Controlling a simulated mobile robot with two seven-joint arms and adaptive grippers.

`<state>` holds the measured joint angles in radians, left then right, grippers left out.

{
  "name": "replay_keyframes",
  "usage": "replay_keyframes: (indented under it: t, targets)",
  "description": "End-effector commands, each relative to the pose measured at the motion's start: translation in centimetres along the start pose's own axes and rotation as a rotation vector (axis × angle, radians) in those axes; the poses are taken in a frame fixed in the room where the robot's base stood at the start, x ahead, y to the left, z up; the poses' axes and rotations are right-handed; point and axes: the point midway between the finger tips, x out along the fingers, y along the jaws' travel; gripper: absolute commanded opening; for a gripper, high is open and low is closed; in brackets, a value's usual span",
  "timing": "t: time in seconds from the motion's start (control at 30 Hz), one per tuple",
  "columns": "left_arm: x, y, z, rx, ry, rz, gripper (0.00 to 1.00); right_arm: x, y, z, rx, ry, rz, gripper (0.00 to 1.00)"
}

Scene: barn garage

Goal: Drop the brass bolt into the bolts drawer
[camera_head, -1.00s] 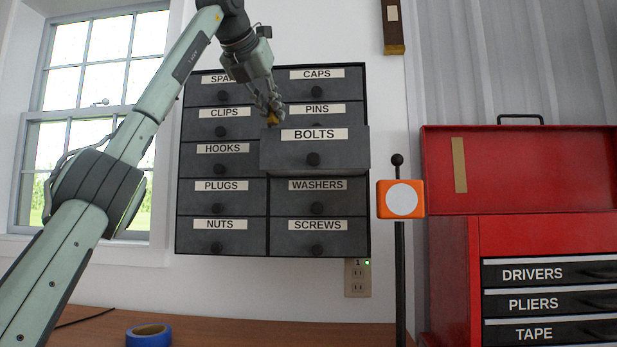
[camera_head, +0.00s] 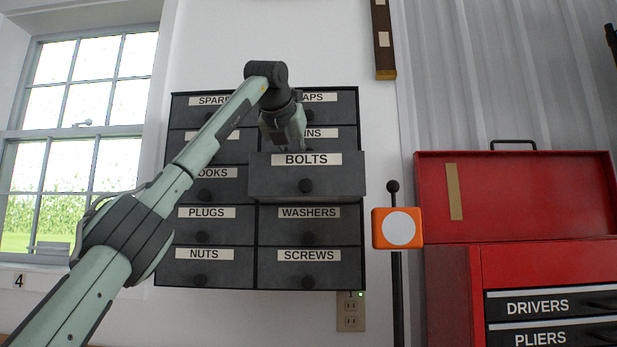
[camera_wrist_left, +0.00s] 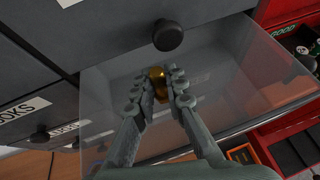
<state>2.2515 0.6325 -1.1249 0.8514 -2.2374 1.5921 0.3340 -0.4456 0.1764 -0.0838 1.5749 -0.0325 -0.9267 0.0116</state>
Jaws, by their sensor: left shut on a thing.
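The bolts drawer (camera_head: 335,182) is pulled out from the dark cabinet, its front labelled BOLTS with a round knob. My left gripper (camera_head: 288,146) reaches down behind that front, its fingertips hidden in the head view. In the left wrist view the gripper (camera_wrist_left: 160,84) is shut on the brass bolt (camera_wrist_left: 157,76), which sits between the fingertips. The bolt is over the open drawer's grey interior (camera_wrist_left: 225,70); its exact height above the floor is hard to tell. The bolt is hidden in the head view. My right gripper is not in view.
The cabinet's other labelled drawers (camera_head: 310,228) look shut. A knob (camera_wrist_left: 168,35) on the cabinet face is close to the fingers in the wrist view. An orange box on a pole (camera_head: 398,228) and a red tool chest (camera_head: 515,195) stand to the right.

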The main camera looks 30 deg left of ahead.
Motion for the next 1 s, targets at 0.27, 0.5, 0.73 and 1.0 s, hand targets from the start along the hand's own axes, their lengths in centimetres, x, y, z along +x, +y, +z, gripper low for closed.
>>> replay_keyframes:
  t: [0.27,0.5,0.73,1.0]
  targets:
    - [2.4,-1.5,-0.6,0.001,0.001,0.0,0.0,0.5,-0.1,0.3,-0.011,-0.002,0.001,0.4]
    - [3.1,-1.9,-0.9,-0.001,-0.002,0.0,0.0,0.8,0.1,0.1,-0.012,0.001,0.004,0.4]
    - [3.1,-1.9,-1.1,-0.001,-0.001,0.0,0.0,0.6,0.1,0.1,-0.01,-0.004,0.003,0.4]
    - [3.3,-1.9,-1.3,-0.001,-0.001,0.0,0.0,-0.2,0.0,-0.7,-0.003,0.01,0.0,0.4]
